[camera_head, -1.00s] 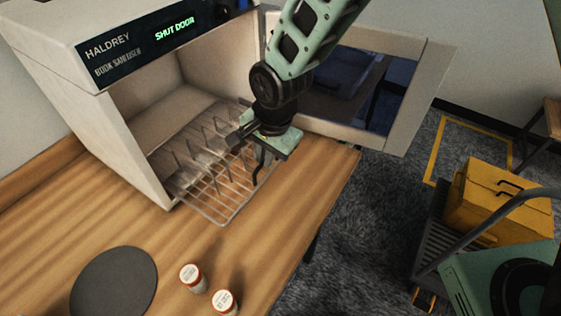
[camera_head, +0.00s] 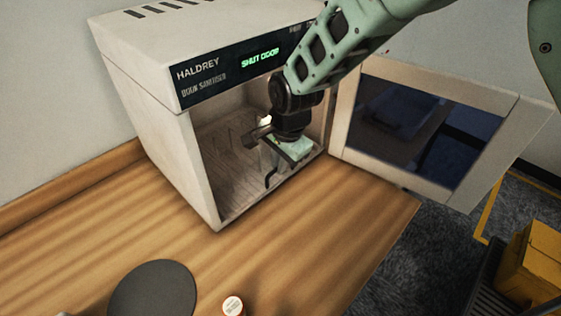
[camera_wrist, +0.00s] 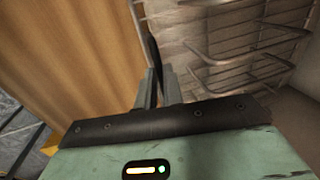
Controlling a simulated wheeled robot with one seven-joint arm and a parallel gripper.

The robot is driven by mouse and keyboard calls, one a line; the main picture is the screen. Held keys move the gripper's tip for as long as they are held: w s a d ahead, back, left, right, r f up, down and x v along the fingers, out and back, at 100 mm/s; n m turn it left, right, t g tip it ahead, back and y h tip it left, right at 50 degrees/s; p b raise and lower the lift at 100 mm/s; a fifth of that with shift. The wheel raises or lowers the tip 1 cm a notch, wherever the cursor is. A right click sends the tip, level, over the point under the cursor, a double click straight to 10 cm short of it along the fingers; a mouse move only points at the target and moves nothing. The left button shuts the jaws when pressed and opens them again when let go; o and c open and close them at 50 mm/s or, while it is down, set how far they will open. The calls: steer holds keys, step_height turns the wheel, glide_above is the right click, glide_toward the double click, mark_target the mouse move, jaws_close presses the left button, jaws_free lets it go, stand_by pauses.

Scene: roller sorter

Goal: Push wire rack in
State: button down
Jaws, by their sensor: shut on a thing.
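The wire rack (camera_head: 226,162) is inside the white book sanitiser (camera_head: 165,135), with no part clearly sticking out past its front opening. In the wrist view, the rack's wires (camera_wrist: 245,55) show at upper right. My gripper (camera_head: 269,178) is at the right part of the opening, pointing down. In the wrist view, its fingers (camera_wrist: 155,85) are closed together on a dark strip at the rack's front edge. My wrist hides the rack's right side in the head view.
The sanitiser's door (camera_head: 425,125) stands open to the right. Its display (camera_head: 261,58) reads "SHUT DOOR". A dark round mat (camera_head: 153,290) and a white-lidded jar (camera_head: 232,305) are on the wooden counter (camera_head: 300,240). A yellow box (camera_head: 530,265) is at lower right.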

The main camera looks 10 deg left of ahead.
steer(key=c, duration=1.5)
jaws_free()
steer(key=shift+s+d+r+b, duration=0.2)
steer(key=shift+r+b, duration=0.1)
steer(key=shift+r, duration=0.95)
steer(key=shift+s+d+r+b, duration=0.1)
steer(key=shift+d+r+b, duration=0.15)
steer(key=shift+r, duration=1)
steer(key=shift+s+d+r+b, duration=0.15)
steer(key=shift+r+b, duration=0.15)
steer(key=shift+r, duration=0.95)
